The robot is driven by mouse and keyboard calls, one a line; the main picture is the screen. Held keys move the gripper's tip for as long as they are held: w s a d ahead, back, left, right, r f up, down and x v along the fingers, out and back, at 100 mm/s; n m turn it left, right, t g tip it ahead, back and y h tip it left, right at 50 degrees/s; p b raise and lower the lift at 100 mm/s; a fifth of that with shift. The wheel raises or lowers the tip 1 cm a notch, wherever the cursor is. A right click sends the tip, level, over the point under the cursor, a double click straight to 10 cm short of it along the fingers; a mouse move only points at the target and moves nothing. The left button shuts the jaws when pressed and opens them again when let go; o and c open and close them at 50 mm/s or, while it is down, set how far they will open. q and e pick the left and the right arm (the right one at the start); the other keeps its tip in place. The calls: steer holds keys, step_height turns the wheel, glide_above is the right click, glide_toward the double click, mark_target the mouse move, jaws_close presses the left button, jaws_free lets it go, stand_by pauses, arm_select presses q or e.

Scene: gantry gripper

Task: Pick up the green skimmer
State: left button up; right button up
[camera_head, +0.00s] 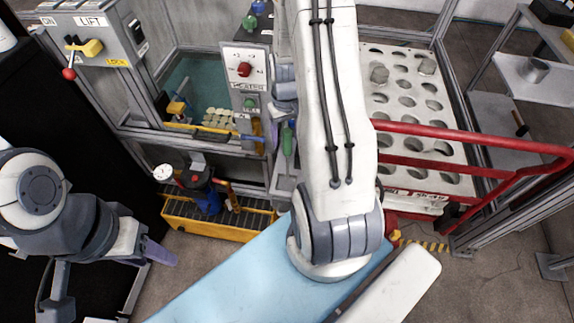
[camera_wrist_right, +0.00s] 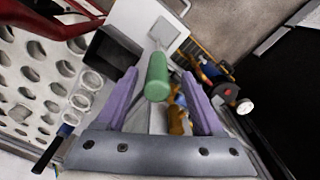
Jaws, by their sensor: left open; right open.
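The green skimmer's handle (camera_head: 288,140) shows in the head view beside my right arm, near the heater panel. In the right wrist view the green handle (camera_wrist_right: 157,77) lies between the two purple fingers of my right gripper (camera_wrist_right: 159,88). The fingers stand apart on either side, and I see no contact with the handle. A thin rod runs from the handle's far end toward a pale square panel; I cannot tell the skimmer's head clearly. My left gripper (camera_head: 160,252) is open and empty at the lower left, away from the skimmer.
A red rail (camera_head: 470,140) and a white rack with holes (camera_head: 405,110) stand to the right. A heater panel (camera_head: 244,85) with a red knob is behind the skimmer. A yellow tray (camera_head: 205,218) holds tools at lower middle. A lift control box (camera_head: 95,35) is at upper left.

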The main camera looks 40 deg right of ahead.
mark_target(288, 146)
step_height(288, 146, down, 5)
steer(key=shift+s+d+f+p, duration=0.1)
steer(key=shift+s+p, duration=0.05)
steer(key=shift+p, duration=0.15)
steer(key=shift+c, duration=0.2)
steer(key=c, duration=1)
jaws_close()
